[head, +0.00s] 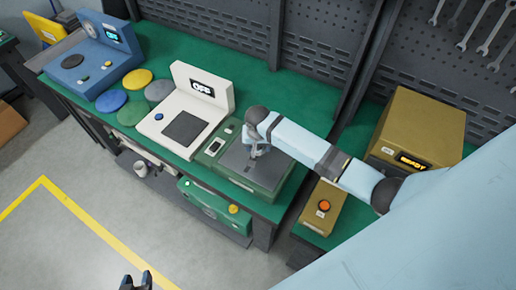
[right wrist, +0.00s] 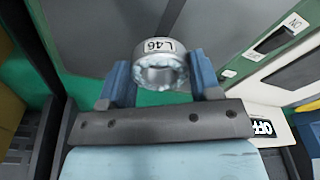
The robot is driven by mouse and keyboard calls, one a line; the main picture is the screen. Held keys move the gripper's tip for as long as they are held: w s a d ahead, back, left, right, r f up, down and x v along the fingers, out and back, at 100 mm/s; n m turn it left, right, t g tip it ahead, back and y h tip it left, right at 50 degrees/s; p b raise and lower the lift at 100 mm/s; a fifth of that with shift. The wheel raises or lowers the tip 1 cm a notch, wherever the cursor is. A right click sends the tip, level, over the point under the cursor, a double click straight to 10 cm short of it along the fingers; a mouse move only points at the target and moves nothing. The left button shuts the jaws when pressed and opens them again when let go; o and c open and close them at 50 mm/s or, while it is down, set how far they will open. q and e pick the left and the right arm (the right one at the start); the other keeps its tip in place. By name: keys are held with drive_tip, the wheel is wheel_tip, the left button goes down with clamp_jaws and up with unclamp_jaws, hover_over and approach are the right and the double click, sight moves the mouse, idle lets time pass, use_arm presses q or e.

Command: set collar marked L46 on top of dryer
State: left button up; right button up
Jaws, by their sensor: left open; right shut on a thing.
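My right gripper (head: 257,152) is shut on a grey metal ring collar (right wrist: 150,50). The collar sits between the two blue fingers (right wrist: 160,76). In the head view, the gripper is over the grey plate of a green device (head: 266,173); I cannot tell whether the collar touches it. My left gripper (head: 137,281) is open and empty at the bottom edge, over the floor. No device in view is legibly labelled as the dryer.
A white device (head: 218,102) with an OFF display stands left of the green one. Further left are coloured discs (head: 132,113) and a blue device (head: 92,62). Right are a mustard box with a display (head: 418,125) and an orange-button box (head: 323,208). Pegboard backs the bench.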

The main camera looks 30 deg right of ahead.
sight(258, 150)
drive_tip(key=shift+f, duration=1.2)
drive_tip(key=o, duration=1.2)
drive_tip(key=shift+f, duration=0.2)
drive_tip(key=shift+r, duration=0.15)
